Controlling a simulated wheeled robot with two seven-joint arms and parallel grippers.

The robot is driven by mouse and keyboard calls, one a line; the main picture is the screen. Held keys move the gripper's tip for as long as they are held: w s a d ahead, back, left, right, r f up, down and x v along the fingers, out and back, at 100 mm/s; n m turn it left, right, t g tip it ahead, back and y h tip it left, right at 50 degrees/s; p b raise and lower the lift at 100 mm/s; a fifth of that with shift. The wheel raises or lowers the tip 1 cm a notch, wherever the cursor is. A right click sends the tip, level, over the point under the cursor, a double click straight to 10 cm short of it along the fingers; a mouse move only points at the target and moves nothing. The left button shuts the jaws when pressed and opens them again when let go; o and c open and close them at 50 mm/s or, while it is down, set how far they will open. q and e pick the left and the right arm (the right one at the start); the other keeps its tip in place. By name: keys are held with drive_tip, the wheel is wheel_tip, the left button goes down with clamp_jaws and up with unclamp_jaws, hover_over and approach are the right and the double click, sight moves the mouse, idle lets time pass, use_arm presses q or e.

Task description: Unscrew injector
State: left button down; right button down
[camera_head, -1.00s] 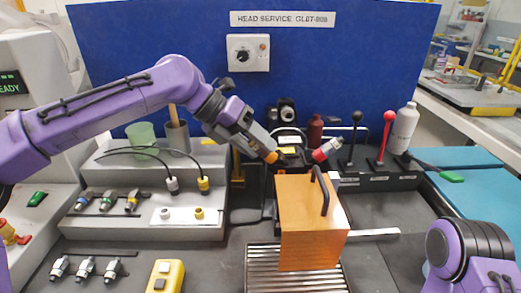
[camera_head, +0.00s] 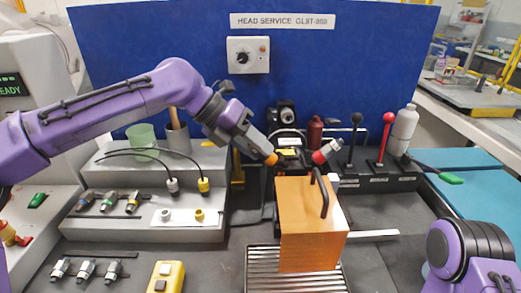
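My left gripper (camera_head: 272,160) reaches in from the left to the back of an orange-brown box with a black handle (camera_head: 312,225). Its orange-tipped end is beside a dark device with a yellow part (camera_head: 289,153). I cannot tell whether its fingers are open or shut, or whether they touch anything. A red-and-silver cylindrical part (camera_head: 326,151) sits tilted just right of that device.
The box stands over a ribbed metal tray (camera_head: 262,265). Black and red knobbed levers (camera_head: 386,135), a red bottle (camera_head: 315,132) and a white bottle (camera_head: 403,130) stand at back right. A yellow button box (camera_head: 166,277) is at the front. A blue panel (camera_head: 355,60) closes the back.

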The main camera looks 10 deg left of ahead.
use_arm(q)
drive_tip(key=shift+r+n+p, duration=0.2)
drive_tip(key=shift+n+p, duration=0.3)
drive_tip(key=shift+p, duration=0.05)
drive_tip(key=n+p, duration=0.3)
drive_tip(key=n, duration=0.1)
drive_tip(key=shift+n+p, duration=0.3)
drive_tip(key=shift+n, duration=0.1)
drive_tip(key=n+p, duration=0.4)
drive_tip(key=n, duration=0.1)
drive_tip(key=shift+n+p, duration=0.3)
drive_tip(key=shift+p, duration=0.15)
drive_tip(key=shift+f+n, duration=0.15)
drive_tip(key=shift+n, duration=0.15)
